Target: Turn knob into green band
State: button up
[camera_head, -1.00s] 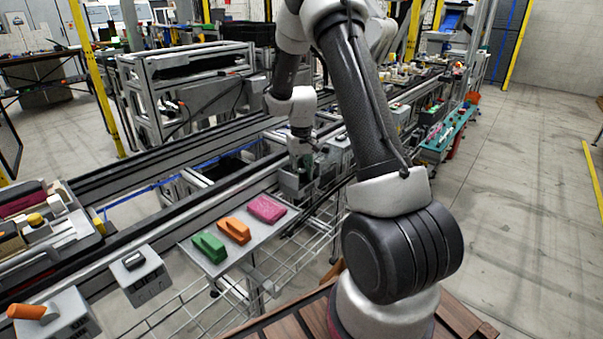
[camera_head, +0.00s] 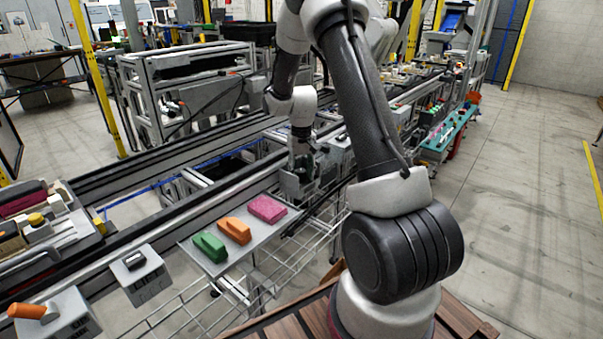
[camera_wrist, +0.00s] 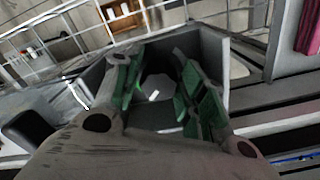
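My gripper (camera_head: 302,168) points down into a grey box-like fixture (camera_head: 291,188) beside the conveyor in the head view. In the wrist view, its two fingers with green pads (camera_wrist: 163,84) stand apart inside the grey walls of the fixture (camera_wrist: 212,55). Between them is a pale grey, many-sided face with a small white mark, which may be the knob (camera_wrist: 160,88). A small bright green patch, possibly the green band (camera_wrist: 137,86), shows by the left finger. The fingers hide much of it, and I cannot tell whether they touch the knob.
A grey tray (camera_head: 222,268) to the left holds a green block (camera_head: 209,246), an orange block (camera_head: 235,230) and a magenta block (camera_head: 267,208). Grey boxes with a dark switch (camera_head: 134,260) and an orange handle (camera_head: 27,311) stand further left. Conveyor rails run behind the fixture.

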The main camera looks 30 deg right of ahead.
aim_at(301, 171)
notch_tip(301, 171, up, 12)
dwell(0.6)
dwell(0.4)
jog(key=s+a+r+t, duration=0.1)
jog(key=s+r, duration=0.3)
jog(key=s, duration=0.6)
jog(key=s+a+r+n+t, duration=0.1)
jog(key=s+r, duration=0.4)
jog(key=s, duration=0.5)
jog(key=s+a+r+n+t, duration=0.1)
jog(key=s+a+r, duration=0.4)
jog(key=s, duration=0.5)
jog(key=shift+s+t, duration=0.4)
jog(key=shift+t, duration=0.3)
jog(key=shift+r, duration=0.1)
jog(key=shift+c, duration=0.2)
